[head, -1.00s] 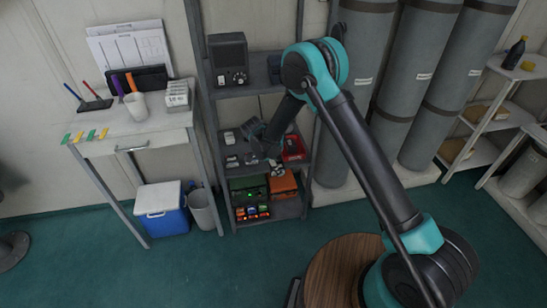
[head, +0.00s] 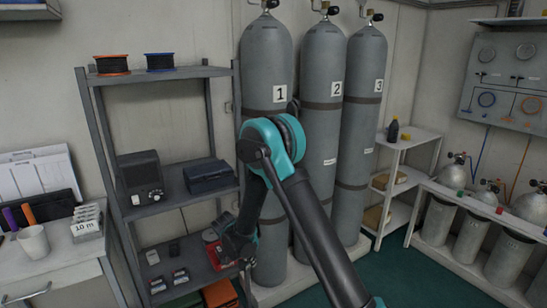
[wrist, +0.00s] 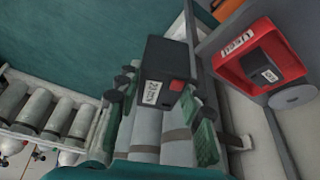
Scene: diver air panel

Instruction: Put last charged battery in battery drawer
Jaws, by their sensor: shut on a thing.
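My gripper (wrist: 163,112) has green-padded fingers and is shut on a black battery (wrist: 156,72) with a white label and a red square on its end. In the head view my gripper (head: 243,253) is at the right front of the grey shelf unit, and the battery cannot be made out there. A red bin (wrist: 228,72) stands on the shelf to the right in the wrist view, with a dark labelled block (wrist: 268,66) in it. The red bin also shows in the head view (head: 212,237), partly behind my gripper.
Small dark-and-white items (head: 158,283) lie on the same shelf. A black box with a dial (head: 141,178) and a dark case (head: 208,176) sit above. Tall numbered cylinders (head: 267,80) stand close right of my gripper. A table (head: 60,270) is at the left.

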